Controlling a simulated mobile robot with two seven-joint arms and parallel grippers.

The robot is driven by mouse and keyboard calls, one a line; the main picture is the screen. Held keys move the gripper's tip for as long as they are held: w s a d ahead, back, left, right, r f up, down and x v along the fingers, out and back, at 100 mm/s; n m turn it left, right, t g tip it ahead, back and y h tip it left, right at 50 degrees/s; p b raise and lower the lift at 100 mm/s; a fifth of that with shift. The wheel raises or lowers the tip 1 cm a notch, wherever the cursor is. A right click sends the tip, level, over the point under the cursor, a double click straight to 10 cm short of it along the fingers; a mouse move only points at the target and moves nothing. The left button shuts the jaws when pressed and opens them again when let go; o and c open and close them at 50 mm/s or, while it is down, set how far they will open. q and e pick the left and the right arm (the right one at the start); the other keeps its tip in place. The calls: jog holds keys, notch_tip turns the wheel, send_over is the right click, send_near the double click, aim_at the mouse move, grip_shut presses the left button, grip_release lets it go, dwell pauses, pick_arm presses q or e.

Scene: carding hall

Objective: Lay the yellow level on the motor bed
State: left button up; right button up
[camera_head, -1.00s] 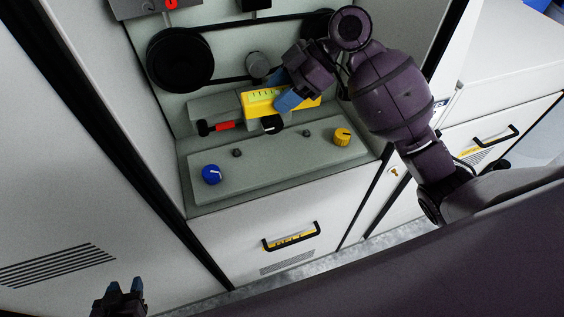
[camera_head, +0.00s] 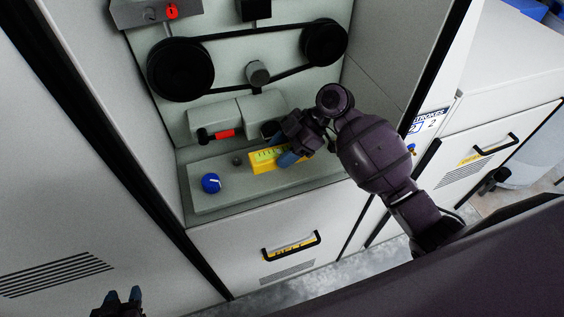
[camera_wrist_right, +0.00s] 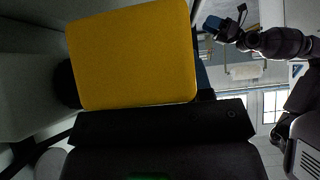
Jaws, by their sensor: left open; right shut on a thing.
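The yellow level (camera_head: 270,158) is in my right gripper (camera_head: 288,160), whose blue-tipped fingers are shut on it. It lies over the right part of a raised grey plate (camera_head: 225,200) inside the open machine bay; whether it touches the plate I cannot tell. This plate seems to be the motor bed. The level fills much of the right wrist view (camera_wrist_right: 135,55). A blue knob (camera_head: 211,183) and a small dark stud (camera_head: 237,159) stand left of the level. My left gripper (camera_head: 124,295) is open and empty at the bottom left, before the white panels.
Behind the plate is a grey block (camera_head: 215,118) with a red-and-black handle (camera_head: 218,134). Above it, a black belt runs around two pulleys (camera_head: 181,68). White cabinet walls flank the bay. A drawer with a black handle (camera_head: 291,246) is below.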

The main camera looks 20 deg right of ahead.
aim_at(283, 171)
notch_tip(283, 171, down, 4)
jog(key=shift+f, duration=0.3)
jog(key=shift+f, duration=0.1)
jog(key=o, duration=1.2)
jog(key=shift+d+r, duration=0.15)
jog(key=shift+r, duration=0.05)
jog(key=shift+v, duration=3.55)
